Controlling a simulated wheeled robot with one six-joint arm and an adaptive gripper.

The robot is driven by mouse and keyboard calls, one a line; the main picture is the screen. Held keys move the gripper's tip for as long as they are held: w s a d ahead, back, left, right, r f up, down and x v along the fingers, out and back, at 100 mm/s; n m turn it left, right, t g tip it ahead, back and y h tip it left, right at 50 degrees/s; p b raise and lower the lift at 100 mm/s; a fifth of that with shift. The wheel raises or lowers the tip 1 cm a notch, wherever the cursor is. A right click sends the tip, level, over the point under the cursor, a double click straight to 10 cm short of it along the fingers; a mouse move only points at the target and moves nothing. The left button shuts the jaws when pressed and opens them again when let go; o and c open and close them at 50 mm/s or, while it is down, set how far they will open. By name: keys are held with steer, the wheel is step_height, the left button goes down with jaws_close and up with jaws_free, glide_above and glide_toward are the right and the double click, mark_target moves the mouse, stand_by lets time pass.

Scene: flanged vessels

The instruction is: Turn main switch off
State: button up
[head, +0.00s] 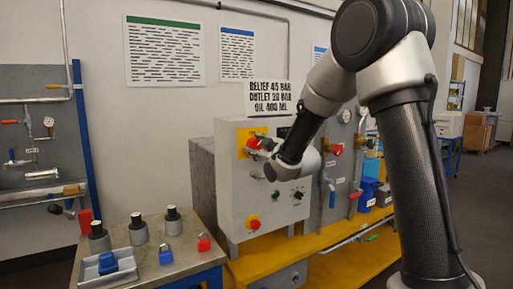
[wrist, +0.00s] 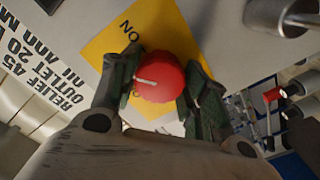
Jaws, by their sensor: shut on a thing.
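The main switch is a red rotary knob (wrist: 159,78) on a yellow plate (wrist: 125,42) marked "ON". In the head view the red knob (head: 253,143) and yellow plate (head: 243,150) are on the upper front of a grey control box (head: 236,192). My gripper (wrist: 158,88) is shut on the red knob, with one dark finger on each side of it. A pale line on the knob's face runs slanted in the wrist view. The lower lettering on the plate is mostly hidden by the knob and fingers. In the head view my wrist hides part of the box front.
A sign (head: 269,97) stands on top. Left is a bench (head: 180,268) with a tray, padlocks and several dark-capped cylinders. Right is a panel with valves (head: 336,150).

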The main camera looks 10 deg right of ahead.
steer(key=n, duration=0.5)
steer(key=shift+n, duration=0.3)
steer(key=shift+f+n, duration=0.1)
steer(key=shift+n, duration=2.1)
steer(key=o, duration=1)
steer(key=v, duration=1.2)
